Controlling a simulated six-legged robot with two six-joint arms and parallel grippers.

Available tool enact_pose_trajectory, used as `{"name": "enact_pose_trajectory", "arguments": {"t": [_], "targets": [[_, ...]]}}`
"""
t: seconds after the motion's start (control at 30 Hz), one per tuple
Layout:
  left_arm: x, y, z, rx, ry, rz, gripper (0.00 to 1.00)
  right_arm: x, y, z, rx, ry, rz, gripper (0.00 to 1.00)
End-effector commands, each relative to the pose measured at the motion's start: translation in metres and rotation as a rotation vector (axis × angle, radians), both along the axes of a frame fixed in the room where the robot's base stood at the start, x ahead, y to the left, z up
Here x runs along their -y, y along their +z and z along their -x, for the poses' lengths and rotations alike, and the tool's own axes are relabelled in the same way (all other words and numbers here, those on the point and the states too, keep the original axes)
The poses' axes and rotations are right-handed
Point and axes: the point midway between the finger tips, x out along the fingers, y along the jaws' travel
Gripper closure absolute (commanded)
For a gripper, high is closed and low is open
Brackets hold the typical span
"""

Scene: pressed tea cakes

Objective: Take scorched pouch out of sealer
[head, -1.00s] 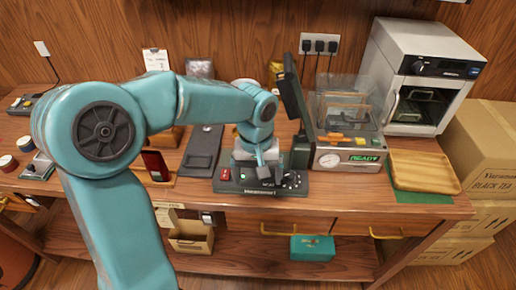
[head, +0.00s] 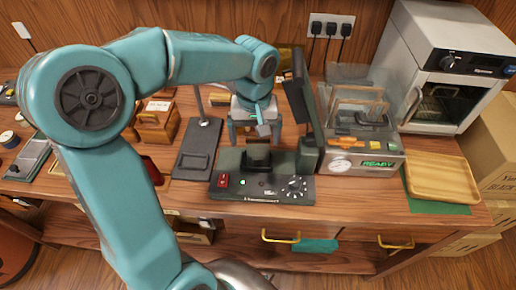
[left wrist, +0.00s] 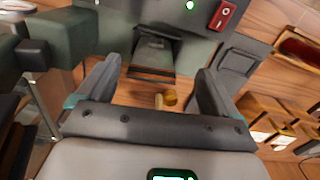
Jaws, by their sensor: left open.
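The sealer (head: 235,192) is a dark machine with a red switch, a green light and knobs, at the table's front middle. Its tall dark upper part (head: 300,95) stands raised. A dark, flat piece, likely the scorched pouch (head: 258,154), sits at the sealer's back edge; it also shows in the left wrist view (left wrist: 153,52), poking out toward the gripper. My left gripper (head: 255,136) is open and empty just behind the sealer, its fingers apart on either side of the pouch's line. In the left wrist view the fingers (left wrist: 155,92) do not touch it. My right gripper is out of view.
A clear-lidded machine reading READY (head: 378,163) stands close right of the sealer. A wooden tray (head: 440,180) lies farther right, below an oven (head: 445,75). A dark flat scale-like device (head: 196,160) and a wooden holder (head: 155,125) stand left.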

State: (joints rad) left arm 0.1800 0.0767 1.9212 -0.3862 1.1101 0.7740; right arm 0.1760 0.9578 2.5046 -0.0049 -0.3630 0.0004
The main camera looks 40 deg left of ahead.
Motion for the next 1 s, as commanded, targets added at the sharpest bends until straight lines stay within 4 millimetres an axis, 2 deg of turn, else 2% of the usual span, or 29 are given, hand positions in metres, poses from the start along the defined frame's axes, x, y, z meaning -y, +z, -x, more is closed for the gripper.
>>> {"name": "enact_pose_trajectory", "arguments": {"t": [0.17, 0.6, 0.87, 0.97, 1.0], "targets": [[0.002, -0.010, 0.003, -0.003, -0.001, 0.000, 0.06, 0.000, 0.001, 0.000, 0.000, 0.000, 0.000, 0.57], [0.006, -0.071, -0.002, -0.003, 0.000, 0.000, 0.06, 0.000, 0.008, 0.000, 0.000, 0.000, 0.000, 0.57], [0.004, -0.075, -0.004, 0.001, 0.000, 0.000, 0.06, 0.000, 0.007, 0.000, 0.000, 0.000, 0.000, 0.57], [0.004, -0.075, -0.005, 0.001, 0.000, 0.000, 0.36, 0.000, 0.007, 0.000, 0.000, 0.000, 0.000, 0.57], [0.004, -0.075, -0.005, 0.001, 0.000, 0.000, 0.49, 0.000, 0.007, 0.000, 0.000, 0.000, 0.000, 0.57]]}}
